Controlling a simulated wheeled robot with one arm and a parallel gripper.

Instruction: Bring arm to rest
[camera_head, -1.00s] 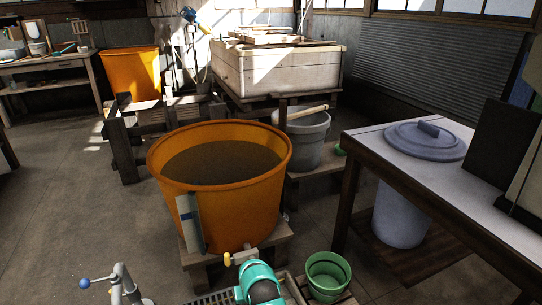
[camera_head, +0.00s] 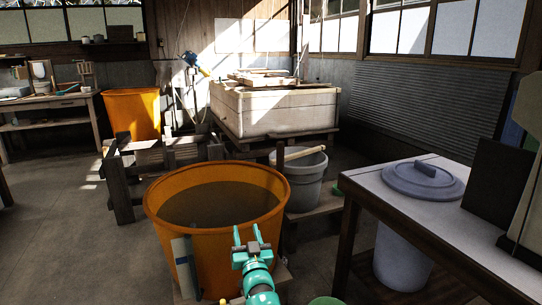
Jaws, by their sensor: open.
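My gripper (camera_head: 252,237) is at the lower middle of the head view, at the end of my teal arm. Its two fingers point up and away and stand apart, with nothing between them. It shows in front of the right part of the large orange tub (camera_head: 165,242), which holds dark liquid. I cannot tell whether the gripper touches the tub's wall. No mould shows in the gripper.
A table (camera_head: 400,205) with a grey lid (camera_head: 424,180) stands at right. A grey bucket (camera_head: 300,180) and a big pale vat (camera_head: 275,112) are behind the tub. A second orange tub (camera_head: 132,112) is at back left. The floor (camera_head: 60,230) at left is clear.

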